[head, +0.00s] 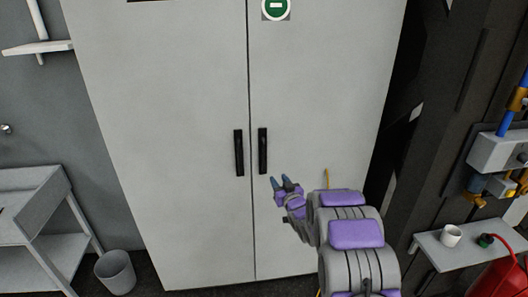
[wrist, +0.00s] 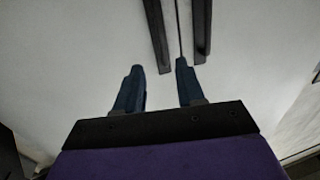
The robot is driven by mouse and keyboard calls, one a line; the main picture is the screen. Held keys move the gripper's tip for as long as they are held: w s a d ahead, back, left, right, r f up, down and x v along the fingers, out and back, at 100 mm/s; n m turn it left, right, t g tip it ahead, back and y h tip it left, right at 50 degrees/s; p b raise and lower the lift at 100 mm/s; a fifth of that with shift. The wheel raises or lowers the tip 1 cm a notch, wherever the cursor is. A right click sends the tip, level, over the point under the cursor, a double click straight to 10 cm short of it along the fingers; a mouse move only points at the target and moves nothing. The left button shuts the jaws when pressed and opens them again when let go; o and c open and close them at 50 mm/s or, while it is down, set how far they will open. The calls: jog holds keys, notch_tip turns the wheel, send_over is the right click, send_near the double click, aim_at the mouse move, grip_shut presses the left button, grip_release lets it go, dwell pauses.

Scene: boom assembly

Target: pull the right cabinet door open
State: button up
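The right cabinet door (head: 325,100) is light grey and shut, its edge meeting the left door (head: 170,110) at a thin dark seam. A black vertical handle (head: 262,151) stands on the right door beside the seam. The left door's matching handle (head: 239,153) is just left of it. My gripper (head: 281,182) is open and empty, a little below and right of the right handle. In the wrist view my two blue fingers (wrist: 158,80) are spread apart, pointing towards the right handle (wrist: 201,30) and left handle (wrist: 157,35). Neither handle is between the fingers.
A grey bin (head: 115,272) and a workbench (head: 40,215) stand left of the cabinet. At right, a small shelf (head: 455,248) holds a white cup (head: 451,235), with a red extinguisher (head: 497,280) nearby. A dark wall panel borders the cabinet's right side.

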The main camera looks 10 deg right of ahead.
jog(key=b, duration=0.1)
send_over(264, 170)
jog(key=shift+w, duration=0.45)
dwell(0.8)
dwell(0.4)
grip_shut()
dwell(0.3)
